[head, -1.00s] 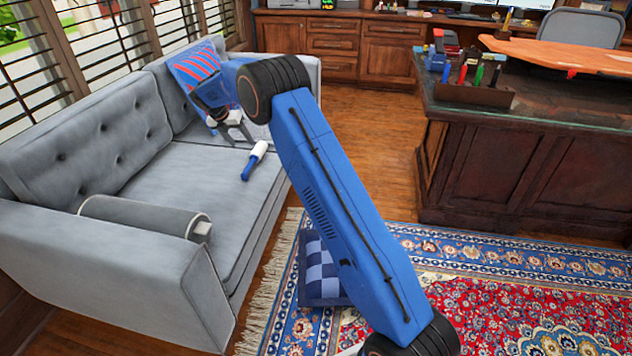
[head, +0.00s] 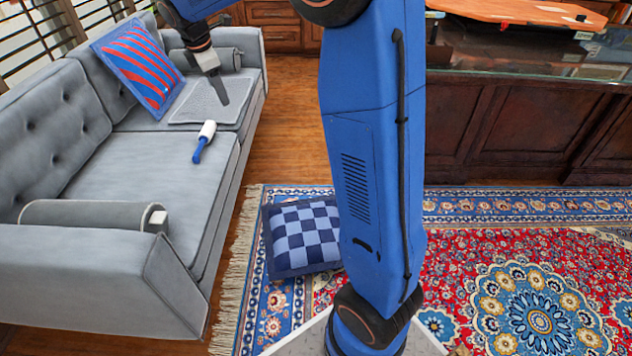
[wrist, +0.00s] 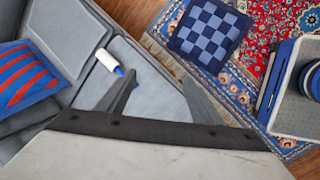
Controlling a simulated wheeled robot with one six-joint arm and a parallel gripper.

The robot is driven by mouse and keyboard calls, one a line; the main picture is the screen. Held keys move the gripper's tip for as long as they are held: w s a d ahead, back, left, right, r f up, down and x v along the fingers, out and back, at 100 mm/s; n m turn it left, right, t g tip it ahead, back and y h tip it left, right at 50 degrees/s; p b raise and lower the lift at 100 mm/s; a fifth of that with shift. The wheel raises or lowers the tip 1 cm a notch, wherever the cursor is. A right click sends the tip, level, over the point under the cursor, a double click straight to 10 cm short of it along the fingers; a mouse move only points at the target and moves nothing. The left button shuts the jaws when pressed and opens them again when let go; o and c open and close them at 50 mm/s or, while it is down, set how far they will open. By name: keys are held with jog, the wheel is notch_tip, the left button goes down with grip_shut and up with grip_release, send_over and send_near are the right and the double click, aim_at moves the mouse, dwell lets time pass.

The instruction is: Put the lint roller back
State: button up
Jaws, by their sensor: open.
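The lint roller (head: 204,140) lies on the grey sofa seat near its front edge, white head toward the back and blue handle toward the viewer. It also shows in the wrist view (wrist: 108,62), up and left of the fingers, with part of its handle near a finger. My gripper (head: 222,90) hangs above the far end of the sofa, beyond the roller and apart from it. In the wrist view my gripper (wrist: 160,88) has its two fingers spread, with nothing between them.
A red-and-blue striped pillow (head: 140,65) leans on the sofa back beside a grey mat (head: 205,105). A checkered pillow (head: 303,235) lies on the patterned rug (head: 470,270). A dark wooden desk (head: 500,125) stands at right. Bare floor (head: 285,125) separates sofa and desk.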

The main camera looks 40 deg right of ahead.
jog(key=s+d+r+m, duration=0.25)
jog(key=s+m, duration=0.25)
jog(key=s, duration=0.8)
jog(key=s+f+m, duration=0.2)
jog(key=s+m, duration=0.2)
jog(key=s, duration=0.6)
jog(key=s+f+m+t+y, duration=0.1)
jog(key=s+m, duration=0.3)
jog(key=s, duration=0.7)
jog(key=s+f+m+y, duration=0.1)
jog(key=s+f+m, duration=0.3)
jog(key=s, duration=0.6)
jog(key=shift+s+d+t, duration=0.2)
jog(key=shift+d+t, duration=0.2)
